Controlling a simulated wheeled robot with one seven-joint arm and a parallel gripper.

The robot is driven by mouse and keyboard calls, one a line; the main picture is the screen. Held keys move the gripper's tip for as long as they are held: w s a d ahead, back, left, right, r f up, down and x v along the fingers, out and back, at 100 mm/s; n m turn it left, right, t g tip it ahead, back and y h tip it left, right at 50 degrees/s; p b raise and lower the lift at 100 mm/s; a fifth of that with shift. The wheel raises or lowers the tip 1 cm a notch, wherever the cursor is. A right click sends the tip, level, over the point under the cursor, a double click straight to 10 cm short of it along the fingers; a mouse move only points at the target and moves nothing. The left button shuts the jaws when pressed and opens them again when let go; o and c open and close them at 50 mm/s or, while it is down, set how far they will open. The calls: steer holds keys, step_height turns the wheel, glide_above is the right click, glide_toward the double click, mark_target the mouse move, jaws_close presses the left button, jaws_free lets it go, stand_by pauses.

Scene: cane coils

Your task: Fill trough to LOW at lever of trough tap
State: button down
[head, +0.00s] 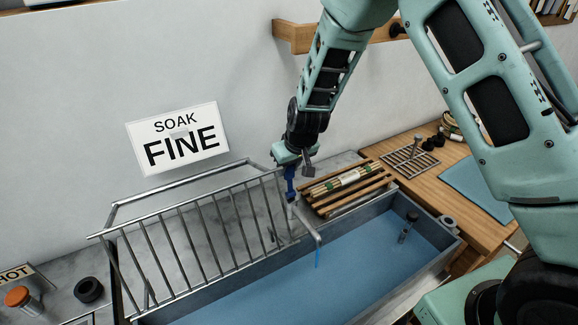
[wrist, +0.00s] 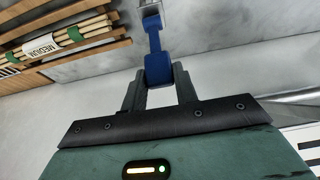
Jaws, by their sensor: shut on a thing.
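The trough (head: 436,229) is a long grey basin with a blue surface inside, apparently water. The trough tap (head: 306,222) stands at its back edge, with its spout over the basin. A thin blue stream (head: 317,257) hangs below the spout. The tap's blue lever (head: 291,190) shows under my gripper, and it also shows in the wrist view (wrist: 153,38). My gripper (head: 288,172) is shut on the lever; in the wrist view its fingers (wrist: 159,80) sit either side of the lever's blue end. I cannot make out a LOW mark.
A metal rack (head: 190,235) stands left of the tap, below a SOAK FINE sign (head: 178,138). A slatted wooden stand with cane bundles (head: 345,184) is close on the right. A wooden counter (head: 500,231) lies farther right.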

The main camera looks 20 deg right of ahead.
steer(key=shift+w+r, duration=0.1)
steer(key=shift+w+p, duration=0.15)
steer(key=shift+p, duration=0.4)
steer(key=shift+g, duration=0.6)
steer(key=shift+w+a+f+b, duration=0.15)
steer(key=shift+w+f+b, duration=0.1)
steer(key=shift+w, duration=0.45)
steer(key=shift+w+a+f+b, duration=0.15)
steer(key=shift+w+f+b, duration=0.15)
steer(key=shift+w, duration=0.4)
steer(key=shift+w+a+f+b, duration=0.15)
steer(key=shift+w+f+b, duration=0.1)
steer(key=shift+w, duration=0.45)
steer(key=c, duration=1.1)
jaws_free()
steer(key=shift+w, duration=0.1)
